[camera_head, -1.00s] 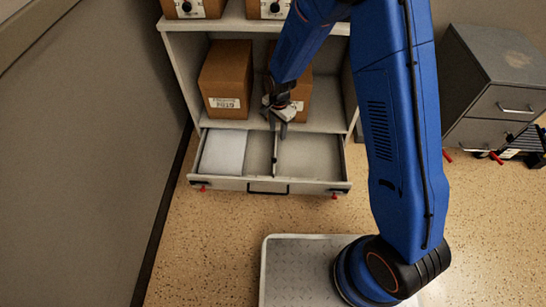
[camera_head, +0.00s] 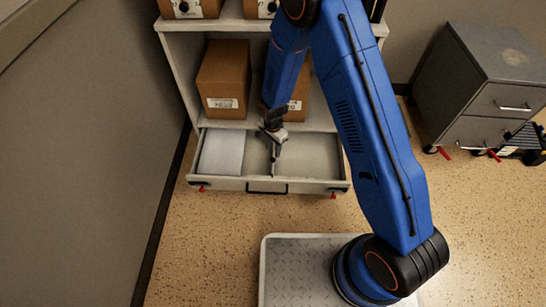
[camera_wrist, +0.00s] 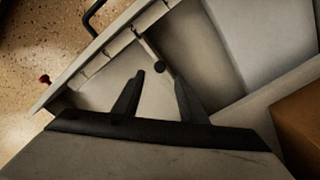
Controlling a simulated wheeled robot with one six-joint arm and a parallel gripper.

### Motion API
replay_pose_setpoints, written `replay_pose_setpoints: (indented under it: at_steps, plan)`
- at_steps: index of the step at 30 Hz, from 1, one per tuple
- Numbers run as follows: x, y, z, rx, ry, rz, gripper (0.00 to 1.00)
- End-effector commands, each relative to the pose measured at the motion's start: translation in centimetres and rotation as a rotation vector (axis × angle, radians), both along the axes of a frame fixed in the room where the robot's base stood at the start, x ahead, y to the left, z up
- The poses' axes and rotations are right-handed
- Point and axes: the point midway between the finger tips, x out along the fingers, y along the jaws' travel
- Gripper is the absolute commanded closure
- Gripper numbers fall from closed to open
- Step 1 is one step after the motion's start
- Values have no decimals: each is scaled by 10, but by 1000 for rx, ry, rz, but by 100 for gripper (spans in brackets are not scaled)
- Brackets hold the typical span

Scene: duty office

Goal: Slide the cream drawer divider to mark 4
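The cream drawer divider (camera_head: 273,169) is a thin upright strip running front to back inside the open drawer (camera_head: 225,184). In the wrist view the divider (camera_wrist: 149,48) reaches from the drawer's front wall to a small dark knob. My gripper (camera_head: 274,150) is over the divider in the head view and hides its rear part. In the wrist view the two dark fingers of my gripper (camera_wrist: 158,78) are apart with nothing held, and the knob shows just beyond and between the tips. Small tick-like marks show along the drawer's front wall; their numbers cannot be read.
White paper or a pad (camera_head: 221,153) lies in the drawer's left part; the right part looks empty. Brown boxes (camera_head: 224,78) stand on the shelf above. A grey wall (camera_head: 75,150) is on the left, a grey cabinet (camera_head: 490,90) on the right.

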Motion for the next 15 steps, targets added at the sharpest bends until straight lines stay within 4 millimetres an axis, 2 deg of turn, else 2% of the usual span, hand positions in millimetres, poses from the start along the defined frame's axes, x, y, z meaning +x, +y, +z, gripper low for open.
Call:
replay_pose_setpoints:
  at_steps: [9,15]
  plan:
    - [0,0,-47,-1,1,0,62]
    - [0,0,-64,0,0,0,62]
